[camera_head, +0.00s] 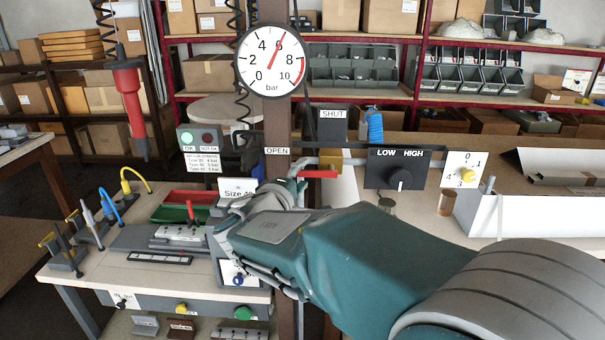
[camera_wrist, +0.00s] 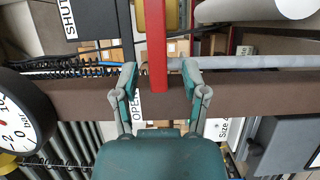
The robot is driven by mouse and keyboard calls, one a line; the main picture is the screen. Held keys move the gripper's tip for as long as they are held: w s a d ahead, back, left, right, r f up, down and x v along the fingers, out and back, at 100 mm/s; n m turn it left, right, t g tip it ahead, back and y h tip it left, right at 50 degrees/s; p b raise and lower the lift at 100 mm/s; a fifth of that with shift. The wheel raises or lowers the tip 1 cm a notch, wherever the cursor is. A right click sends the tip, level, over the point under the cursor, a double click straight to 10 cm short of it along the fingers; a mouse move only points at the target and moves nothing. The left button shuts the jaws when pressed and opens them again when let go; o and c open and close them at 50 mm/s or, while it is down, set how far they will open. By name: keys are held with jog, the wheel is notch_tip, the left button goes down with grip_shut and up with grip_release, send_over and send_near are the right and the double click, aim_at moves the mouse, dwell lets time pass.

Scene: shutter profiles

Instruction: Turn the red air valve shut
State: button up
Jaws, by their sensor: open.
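The red valve handle (camera_head: 320,173) lies level beside the brown post, just right of the OPEN sign (camera_head: 277,151) and below the SHUT sign (camera_head: 333,113). In the wrist view the handle (camera_wrist: 157,45) is a straight red bar whose near end reaches between my fingers. My gripper (camera_wrist: 160,67) is open, one finger on each side of the bar, with a visible gap on both sides. In the head view my gripper (camera_head: 299,184) is at the handle's left end, its fingers partly hidden.
A round pressure gauge (camera_head: 270,60) is on the brown post (camera_head: 284,125), needle near 6. A LOW/HIGH knob panel (camera_head: 403,169) stands right of the handle. A workbench (camera_head: 150,270) with tools lies left. A grey pipe (camera_wrist: 250,62) runs close to the fingers.

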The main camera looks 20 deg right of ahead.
aim_at(332, 171)
jog(key=shift+w+d, duration=0.4)
grip_shut()
jog(key=shift+r+m+g, duration=0.15)
jog(key=shift+m+g, duration=0.15)
jog(key=shift+m, duration=0.1)
jog(key=r+m, duration=0.1)
jog(key=m+y, duration=0.1)
jog(key=m, duration=0.1)
jog(key=shift+s+d+r, duration=0.15)
jog(key=shift+d+r, duration=0.05)
jog(key=shift+r, duration=0.15)
jog(key=r+m+y, duration=0.1)
jog(key=d+m+g+y, duration=0.1)
jog(key=m, duration=0.1)
jog(key=shift+s+r, duration=0.15)
jog(key=shift+r, duration=0.2)
jog(key=m, duration=0.1)
jog(key=d+m+y, duration=0.1)
jog(key=d+r+m+y, duration=0.1)
jog(key=shift+s+m, duration=0.3)
jog(key=shift+m, duration=0.1)
jog(key=shift+s+d+r+m+t+y, duration=0.1)
jog(key=shift+s+d+m+t+y, duration=0.1)
jog(key=shift+d+m+y, duration=0.45)
jog(key=shift+s+d+r+m+t+y, duration=0.15)
jog(key=shift+d+m+y, duration=0.15)
jog(key=shift+m+y, duration=0.4)
jog(key=shift+f+m, duration=0.1)
jog(key=shift+m, duration=0.15)
